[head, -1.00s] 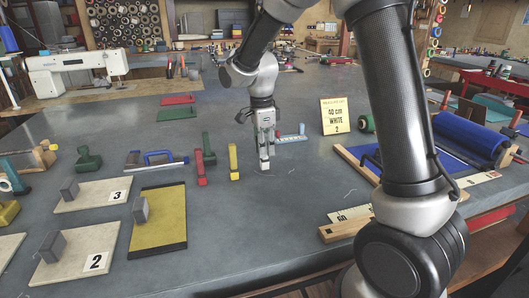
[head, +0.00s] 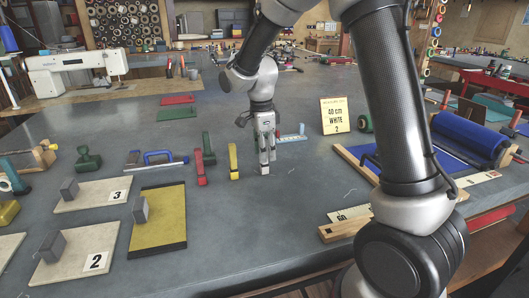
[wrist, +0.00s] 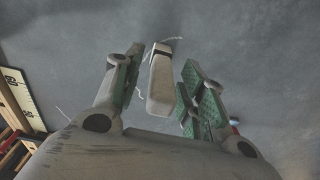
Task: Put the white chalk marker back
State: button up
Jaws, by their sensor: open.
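The white chalk marker (wrist: 161,85), a pale bar with a dark band near its far end, shows in the wrist view between the two green-padded fingers of my gripper (wrist: 158,88). The fingers are open, with a visible gap on each side of the marker. In the head view my gripper (head: 265,168) points down close above the grey table. A small pale piece shows at its fingertips there, but I cannot tell marker from fingertip. A small light-blue tray (head: 292,138) lies just behind and right of my gripper, partly hidden by it.
A yellow upright tool (head: 233,162) and a red one (head: 200,168) stand left of my gripper. A blue canvas roll (head: 468,137) lies at the right.

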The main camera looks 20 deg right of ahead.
jog(key=r, duration=1.1)
jog(key=shift+s+a, duration=0.1)
jog(key=shift+a, duration=0.25)
jog(key=shift+r, duration=0.3)
jog(key=shift+s+d+r, duration=0.15)
jog(key=shift+s, duration=0.05)
jog(key=s+d+r+n+t, duration=0.1)
jog(key=s+d+r+n, duration=0.25)
jog(key=s+d, duration=0.2)
jog(key=s+d+r+n+t, duration=0.1)
jog(key=s+d+r+n, duration=0.1)
jog(key=s+d+n, duration=0.35)
jog(key=s+d+f+n+t, duration=0.1)
jog(key=s+n, duration=0.3)
jog(key=s, duration=0.4)
jog(key=s+d+f+n+t, duration=0.1)
jog(key=s+d+n, duration=0.2)
jog(key=s+n, duration=0.2)
jog(key=s, duration=0.3)
jog(key=shift+s+d+y, duration=0.15)
jog(key=shift+s+y, duration=0.05)
jog(key=shift+y, duration=0.2)
